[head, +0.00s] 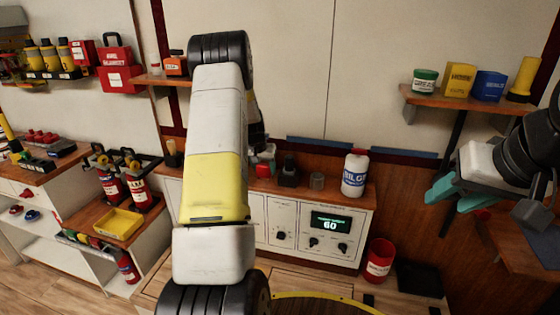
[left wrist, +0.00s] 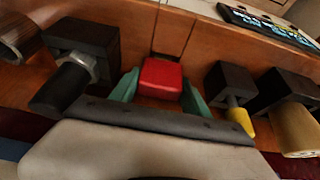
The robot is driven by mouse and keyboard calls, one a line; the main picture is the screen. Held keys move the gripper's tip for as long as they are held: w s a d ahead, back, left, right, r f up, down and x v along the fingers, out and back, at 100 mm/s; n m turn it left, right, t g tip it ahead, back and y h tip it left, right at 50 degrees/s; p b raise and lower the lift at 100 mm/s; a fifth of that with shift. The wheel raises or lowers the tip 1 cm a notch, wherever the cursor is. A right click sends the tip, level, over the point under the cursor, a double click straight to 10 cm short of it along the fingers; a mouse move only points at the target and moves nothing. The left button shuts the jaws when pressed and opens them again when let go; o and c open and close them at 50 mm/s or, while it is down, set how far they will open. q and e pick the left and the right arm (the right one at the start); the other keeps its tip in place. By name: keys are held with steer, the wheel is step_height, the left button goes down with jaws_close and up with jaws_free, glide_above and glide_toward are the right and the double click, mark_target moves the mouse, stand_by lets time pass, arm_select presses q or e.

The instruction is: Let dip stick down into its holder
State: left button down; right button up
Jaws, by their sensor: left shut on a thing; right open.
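My left gripper (left wrist: 160,88) is shut on a red block, which looks like the head of the dip stick (left wrist: 162,77), between its teal fingers in the left wrist view. The stick's lower part is hidden, and I cannot tell whether it is in a holder. In the head view my left arm hides most of this gripper, and the red head shows small above the wooden counter. No holder can be made out for certain. My right gripper (head: 455,195) is open and empty at the right, below the wall shelf.
In the left wrist view, black blocks holding a black-handled tool (left wrist: 62,85), a yellow-tipped rod (left wrist: 240,118) and a wooden handle (left wrist: 297,128) stand beside the red head.

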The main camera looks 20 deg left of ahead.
arm_select(q)
steer(key=shift+c, duration=2.2)
jaws_free()
steer(key=v, duration=0.7)
steer(key=shift+s+r, duration=0.2)
steer(key=shift+r, duration=0.15)
